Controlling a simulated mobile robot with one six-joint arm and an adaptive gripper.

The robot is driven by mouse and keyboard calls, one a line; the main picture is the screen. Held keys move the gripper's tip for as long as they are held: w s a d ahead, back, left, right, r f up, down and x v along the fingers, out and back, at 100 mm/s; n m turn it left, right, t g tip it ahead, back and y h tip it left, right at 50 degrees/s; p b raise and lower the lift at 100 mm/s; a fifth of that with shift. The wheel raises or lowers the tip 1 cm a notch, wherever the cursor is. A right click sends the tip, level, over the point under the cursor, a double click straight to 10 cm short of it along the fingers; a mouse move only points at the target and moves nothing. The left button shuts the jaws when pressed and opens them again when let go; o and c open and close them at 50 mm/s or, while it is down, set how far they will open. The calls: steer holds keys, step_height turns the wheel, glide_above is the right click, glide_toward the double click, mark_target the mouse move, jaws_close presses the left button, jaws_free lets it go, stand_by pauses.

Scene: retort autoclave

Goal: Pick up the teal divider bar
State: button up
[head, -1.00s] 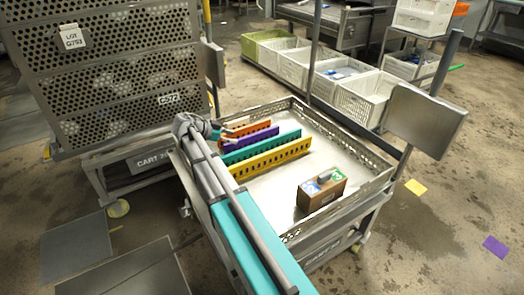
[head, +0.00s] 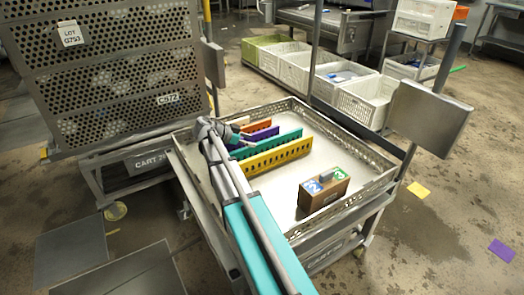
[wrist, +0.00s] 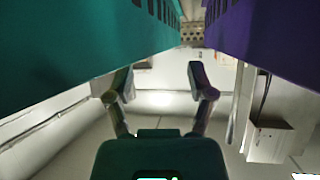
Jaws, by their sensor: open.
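The teal divider bar (head: 277,145) stands on edge in the metal tray (head: 375,188) of the cart, between the yellow bar (head: 278,158) and the purple bar (head: 263,134). My gripper (head: 236,141) is at the left ends of the bars in the head view, small and partly hidden by my arm. In the wrist view my gripper (wrist: 159,82) has its two fingers apart with nothing between them. There the teal bar (wrist: 85,35) fills the upper left and the purple bar (wrist: 262,35) the upper right. Contact with either bar cannot be told.
An orange bar (head: 257,126) stands behind the purple one. A brown box (head: 324,190) with numbered blue and green top patches sits in the tray's front right. Bare tray floor lies right of the bars. A perforated cart (head: 110,90) stands left; crates (head: 367,101) stand behind.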

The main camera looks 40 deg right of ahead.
mark_target(260, 143)
steer(key=b+x, duration=0.2)
steer(key=x, duration=0.2)
steer(key=shift+f, duration=0.1)
steer(key=shift+s+d+f, duration=0.1)
steer(key=shift+d+f, duration=0.05)
steer(key=shift+d, duration=0.4)
steer(key=shift+c, duration=0.2)
jaws_close()
